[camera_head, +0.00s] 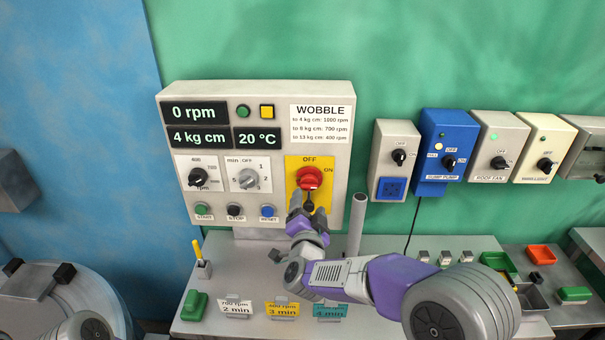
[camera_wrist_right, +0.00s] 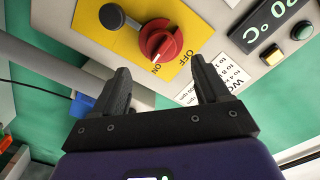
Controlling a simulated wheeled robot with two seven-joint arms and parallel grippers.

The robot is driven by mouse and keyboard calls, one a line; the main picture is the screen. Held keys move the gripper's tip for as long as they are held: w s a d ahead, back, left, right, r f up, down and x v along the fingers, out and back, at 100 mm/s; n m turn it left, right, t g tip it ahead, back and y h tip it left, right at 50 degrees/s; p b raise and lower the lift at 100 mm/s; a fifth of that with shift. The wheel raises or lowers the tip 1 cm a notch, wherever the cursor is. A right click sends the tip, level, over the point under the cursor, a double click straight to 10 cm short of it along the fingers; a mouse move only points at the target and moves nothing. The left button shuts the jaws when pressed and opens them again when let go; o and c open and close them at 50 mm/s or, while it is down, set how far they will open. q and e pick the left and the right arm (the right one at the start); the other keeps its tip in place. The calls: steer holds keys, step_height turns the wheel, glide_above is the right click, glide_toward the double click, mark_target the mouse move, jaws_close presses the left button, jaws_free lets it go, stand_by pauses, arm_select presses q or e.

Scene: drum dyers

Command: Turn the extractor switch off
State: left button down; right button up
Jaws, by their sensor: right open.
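The extractor switch is a red rotary knob (camera_head: 309,178) on a yellow plate (camera_head: 294,164) marked OFF at the top and ON to the right. In the right wrist view the red knob (camera_wrist_right: 160,40) has a white mark that appears to point toward ON. A black-ended lever (camera_wrist_right: 113,16) reaches out from beside the knob. My right gripper (camera_head: 307,211) is open just below the knob in the head view. In the right wrist view its spread fingers (camera_wrist_right: 160,72) lie either side of the knob, which is beyond the tips; contact is not visible. My left gripper is out of view.
Beside the switch on the grey panel (camera_head: 260,87) are a grey dial (camera_head: 247,179) and a black dial (camera_head: 197,176). A grey upright pipe (camera_head: 356,222) stands right of my gripper. Several switch boxes, including a blue one (camera_head: 446,135), hang to the right.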

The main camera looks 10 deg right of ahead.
mark_target(309, 187)
steer(key=shift+p+x, duration=0.3)
steer(key=shift+x, duration=3.45)
steer(key=shift+c, duration=0.4)
steer(key=c, duration=1)
